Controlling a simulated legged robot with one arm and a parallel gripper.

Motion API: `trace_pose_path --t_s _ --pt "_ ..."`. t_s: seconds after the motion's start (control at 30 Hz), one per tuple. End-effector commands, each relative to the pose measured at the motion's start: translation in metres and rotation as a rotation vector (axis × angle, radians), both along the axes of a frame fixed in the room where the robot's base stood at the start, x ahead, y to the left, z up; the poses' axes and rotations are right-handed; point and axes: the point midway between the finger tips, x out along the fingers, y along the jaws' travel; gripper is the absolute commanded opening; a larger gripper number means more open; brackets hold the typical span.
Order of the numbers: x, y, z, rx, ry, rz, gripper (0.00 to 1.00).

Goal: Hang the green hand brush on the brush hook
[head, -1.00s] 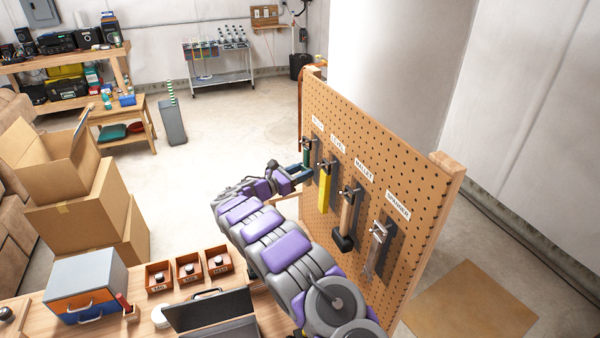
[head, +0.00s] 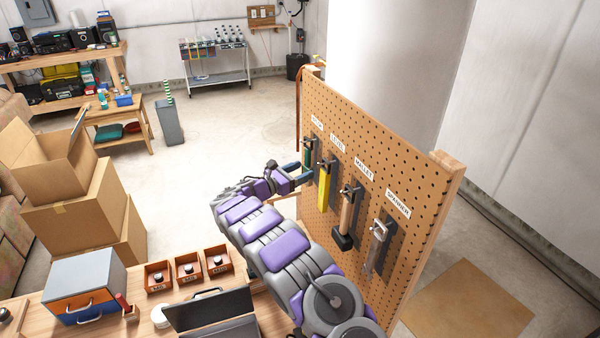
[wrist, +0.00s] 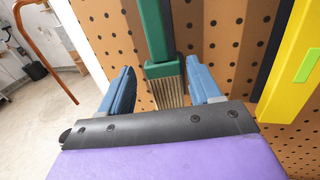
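The green hand brush (head: 307,157) hangs upright against the pegboard at the leftmost hook (head: 309,141), under a label too small to read surely. In the wrist view the brush (wrist: 154,30) shows its green handle and head, with tan bristles pointing down. My gripper (head: 304,176) is at the brush's lower end. In the wrist view the blue fingers of my gripper (wrist: 162,82) stand apart, one on each side of the bristles, with a visible gap at the left. The top of the brush and its hook are out of the wrist view.
The pegboard (head: 415,200) also holds a yellow level (head: 325,187), a mallet (head: 345,220) and a spanner (head: 376,245), close to the right of my gripper. An orange-brown strap (wrist: 45,50) hangs at the board's left edge. Floor left of the board is clear.

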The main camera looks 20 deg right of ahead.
Motion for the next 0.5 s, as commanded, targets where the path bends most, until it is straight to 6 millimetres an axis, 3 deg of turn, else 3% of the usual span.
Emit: trace_pose_path --t_s 0.3,0.5 --pt "0.000 -0.002 0.000 0.001 0.000 -0.001 0.71" --pt "-0.004 0.016 0.001 0.000 0.000 0.002 0.71"
